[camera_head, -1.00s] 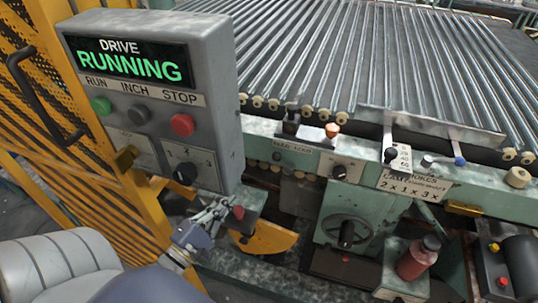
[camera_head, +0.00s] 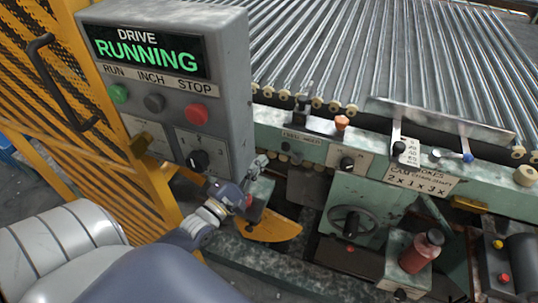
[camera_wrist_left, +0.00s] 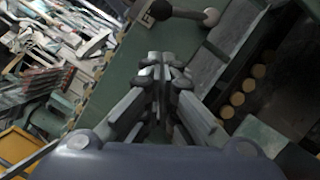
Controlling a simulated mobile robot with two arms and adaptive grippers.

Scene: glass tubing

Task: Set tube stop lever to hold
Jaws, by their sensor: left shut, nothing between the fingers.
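My left gripper (camera_head: 258,163) is shut and empty in front of the green machine, just right of the drive box. In the left wrist view its closed fingers (camera_wrist_left: 163,62) point at a green panel, with a short lever with a dark knob (camera_wrist_left: 161,10) and a paler ball end (camera_wrist_left: 211,17) just beyond the tips. In the head view a small black lever (camera_head: 302,118) stands on the machine's ledge above a two-word label (camera_head: 300,136), too small to read surely. I cannot tell which lever is the tube stop. My right gripper is not in view.
The grey drive box (camera_head: 165,90) reads RUNNING. An orange knob (camera_head: 342,122), a black-knobbed lever (camera_head: 398,147) and a blue-knobbed lever (camera_head: 467,157) line the ledge. Rollers (camera_head: 370,50) lie behind.

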